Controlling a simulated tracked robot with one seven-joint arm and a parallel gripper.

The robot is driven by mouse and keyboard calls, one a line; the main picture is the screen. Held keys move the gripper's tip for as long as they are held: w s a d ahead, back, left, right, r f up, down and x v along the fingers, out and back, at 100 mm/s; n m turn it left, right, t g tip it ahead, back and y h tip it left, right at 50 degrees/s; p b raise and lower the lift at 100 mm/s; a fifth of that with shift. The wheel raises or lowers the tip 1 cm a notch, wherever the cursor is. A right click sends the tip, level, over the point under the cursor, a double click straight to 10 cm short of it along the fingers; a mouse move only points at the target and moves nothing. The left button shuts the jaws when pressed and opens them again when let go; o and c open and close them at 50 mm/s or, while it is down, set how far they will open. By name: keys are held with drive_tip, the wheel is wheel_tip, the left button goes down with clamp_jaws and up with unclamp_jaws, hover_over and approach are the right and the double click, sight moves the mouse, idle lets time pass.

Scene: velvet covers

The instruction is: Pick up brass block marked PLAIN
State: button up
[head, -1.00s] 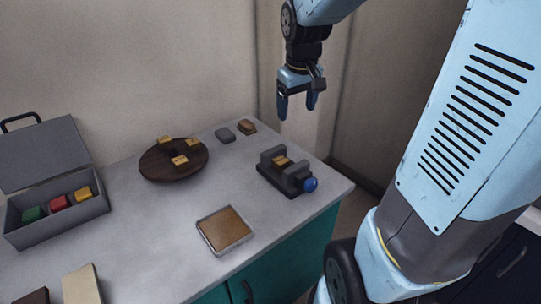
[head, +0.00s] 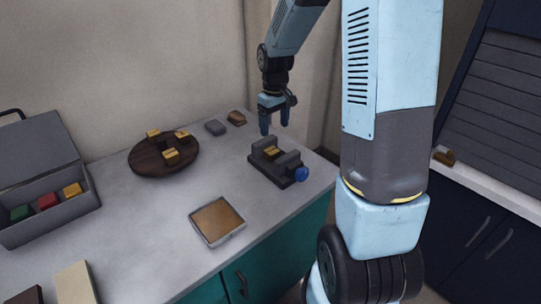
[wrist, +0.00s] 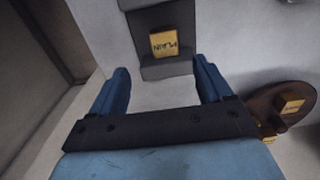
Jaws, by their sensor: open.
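The brass block marked PLAIN (wrist: 165,43) lies between the jaws of a dark grey vise (wrist: 168,69), its lettering facing up in the wrist view. In the head view the same block (head: 271,153) shows in the vise (head: 258,166), which has a blue knob (head: 301,174) on its right end. My gripper (head: 274,128) is open and empty, above and just behind the vise. In the wrist view its two blue fingers (wrist: 160,85) stand apart, with the block beyond their tips and roughly in line with the gap.
A round dark wooden board (head: 150,168) holds several brass blocks. A shallow tray (head: 217,221) lies in front of the vise. A grey block (head: 215,127) and a brown block (head: 236,118) sit behind. An open toolbox (head: 47,220) with coloured blocks stands at left.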

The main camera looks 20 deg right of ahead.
hover_over(272, 150)
drive_tip(key=f, duration=0.5)
drive_tip(key=shift+d+f, duration=0.3)
drive_tip(key=shift+d, duration=0.05)
drive_tip(key=shift+a+f, duration=0.2)
drive_tip(key=shift+f, duration=1.15)
drive_tip(key=shift+a+f, duration=0.2)
drive_tip(key=shift+f, duration=1.15)
drive_tip(key=shift+c, duration=0.3)
clamp_jaws()
drive_tip(key=shift+r, duration=0.1)
